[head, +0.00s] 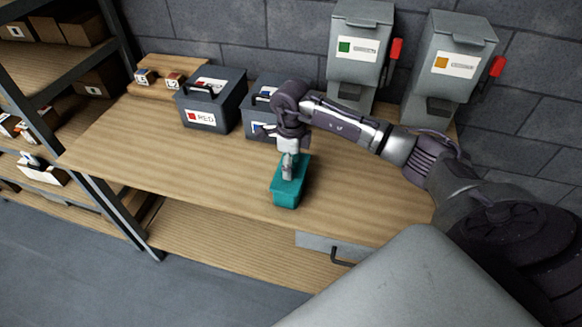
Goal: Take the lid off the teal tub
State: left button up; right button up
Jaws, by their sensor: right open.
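The teal tub (285,199) stands upright on the wooden bench, near its front edge. Its flat teal top, the lid (300,170), appears to be in place. My right arm reaches in from the right, and its right gripper (287,174) points down over the middle of the lid. The gripper is open. It hides the middle of the lid, and I cannot tell whether the fingers touch it. My left gripper is not in view.
Behind the tub on the bench (160,150) stand a dark bin labelled RED (203,118) and another dark bin (258,120) partly behind my arm. Two grey dispensers with red levers (358,50) (447,65) stand at the back. The bench left of the tub is clear.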

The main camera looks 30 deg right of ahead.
jog(key=c, duration=1)
jog(key=shift+c, duration=0.2)
